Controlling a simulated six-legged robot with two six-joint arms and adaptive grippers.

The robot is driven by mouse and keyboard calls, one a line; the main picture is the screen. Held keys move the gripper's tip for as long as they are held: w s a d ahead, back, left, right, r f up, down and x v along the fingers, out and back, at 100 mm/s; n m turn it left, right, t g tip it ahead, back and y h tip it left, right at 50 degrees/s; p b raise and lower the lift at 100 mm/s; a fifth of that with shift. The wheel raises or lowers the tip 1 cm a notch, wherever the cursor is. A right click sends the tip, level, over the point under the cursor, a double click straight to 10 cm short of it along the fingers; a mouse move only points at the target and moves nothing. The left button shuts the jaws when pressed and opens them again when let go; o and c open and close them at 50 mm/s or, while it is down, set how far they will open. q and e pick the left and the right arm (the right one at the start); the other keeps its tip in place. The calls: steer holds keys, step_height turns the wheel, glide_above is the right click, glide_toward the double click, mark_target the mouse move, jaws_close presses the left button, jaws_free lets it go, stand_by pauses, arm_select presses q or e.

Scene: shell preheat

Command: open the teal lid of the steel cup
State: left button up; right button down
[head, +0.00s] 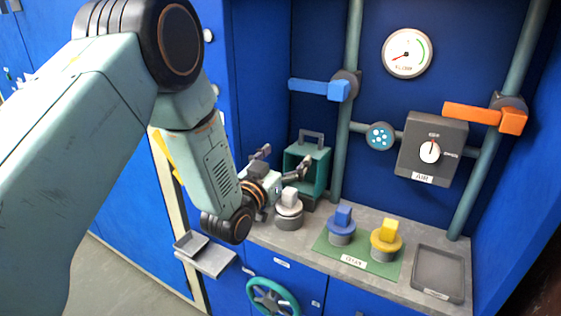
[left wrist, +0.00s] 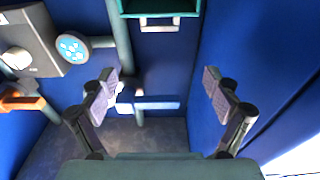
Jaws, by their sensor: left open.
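I cannot make out a steel cup with a teal lid in either view. A teal box (head: 322,172) with a grey handle on top stands at the back left of the counter. Its edge (left wrist: 128,8) and handle also show at the top of the left wrist view. My left gripper (head: 284,158) is open and empty, in front of the teal box and partly covering it. Its two fingers stand wide apart in the left wrist view (left wrist: 160,90), with nothing between them. My right gripper is not in view.
A white-topped plug (head: 289,209) stands beside my left wrist. Blue (head: 341,226) and yellow (head: 387,238) plugs stand on a green mat (head: 332,250). A grey tray (head: 439,272) lies at right. A blue lever (head: 320,89), an orange lever (head: 480,115) and an AIR box (head: 420,165) project behind.

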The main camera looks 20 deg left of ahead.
mark_target(303, 153)
arm_select(q)
steer(key=shift+s+a+f, duration=0.1)
steer(key=shift+s+a, duration=0.05)
steer(key=shift+s, duration=1.1)
steer(key=w, duration=0.3)
steer(key=w+d, duration=0.1)
steer(key=w, duration=0.3)
steer(key=w+r, duration=0.1)
steer(key=w, duration=0.3)
steer(key=shift+w+d+r, duration=0.1)
steer(key=shift+w+d, duration=0.15)
steer(key=shift+w, duration=0.3)
steer(key=shift+w, duration=0.15)
